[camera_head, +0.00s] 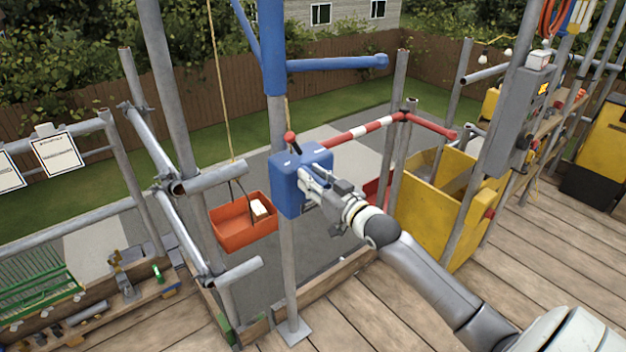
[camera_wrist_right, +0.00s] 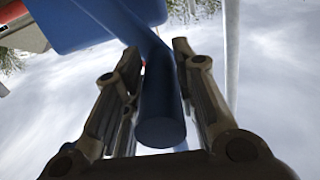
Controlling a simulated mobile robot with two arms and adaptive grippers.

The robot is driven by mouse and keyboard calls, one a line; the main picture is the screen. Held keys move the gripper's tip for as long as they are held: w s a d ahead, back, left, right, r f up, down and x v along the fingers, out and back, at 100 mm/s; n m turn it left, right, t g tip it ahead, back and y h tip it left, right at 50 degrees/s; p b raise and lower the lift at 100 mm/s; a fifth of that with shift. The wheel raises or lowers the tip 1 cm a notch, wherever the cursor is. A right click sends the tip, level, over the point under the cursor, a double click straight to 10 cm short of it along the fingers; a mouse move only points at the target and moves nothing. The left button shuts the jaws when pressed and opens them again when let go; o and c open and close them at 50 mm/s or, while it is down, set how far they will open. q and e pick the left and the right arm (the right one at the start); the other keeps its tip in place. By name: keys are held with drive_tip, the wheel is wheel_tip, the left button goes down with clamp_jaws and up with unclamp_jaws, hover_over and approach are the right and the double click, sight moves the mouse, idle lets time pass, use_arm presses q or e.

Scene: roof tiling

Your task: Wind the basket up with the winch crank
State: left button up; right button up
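The winch is a blue box (camera_head: 303,178) on a grey upright post. My right gripper (camera_head: 312,182) is at the front of this box. In the right wrist view the blue crank handle (camera_wrist_right: 160,115) lies between its two fingers, which sit close against it on both sides; the gripper looks shut on the handle. The orange-red basket (camera_head: 240,228) hangs from a yellow rope (camera_head: 220,85) left of the post, beyond the deck edge. A pale block (camera_head: 260,208) lies in it. My left gripper is not in view.
A blue hoist arm (camera_head: 335,63) reaches right from the post top. A red-and-white bar (camera_head: 365,133) runs behind the winch. A yellow skip (camera_head: 445,205) stands right. Scaffold tubes stand left of the basket. The wooden deck (camera_head: 375,305) in front is clear.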

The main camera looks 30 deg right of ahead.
clamp_jaws()
drive_tip(key=shift+d+r+m+p, duration=0.35)
drive_tip(key=shift+r+m+p, duration=0.05)
drive_tip(key=shift+d, duration=0.1)
drive_tip(key=shift+o, duration=1.4)
unclamp_jaws()
drive_tip(key=o, duration=0.4)
drive_tip(key=shift+w+d, duration=0.1)
drive_tip(key=shift+d, duration=0.15)
drive_tip(key=shift+a+r, duration=0.1)
drive_tip(key=shift+r, duration=0.05)
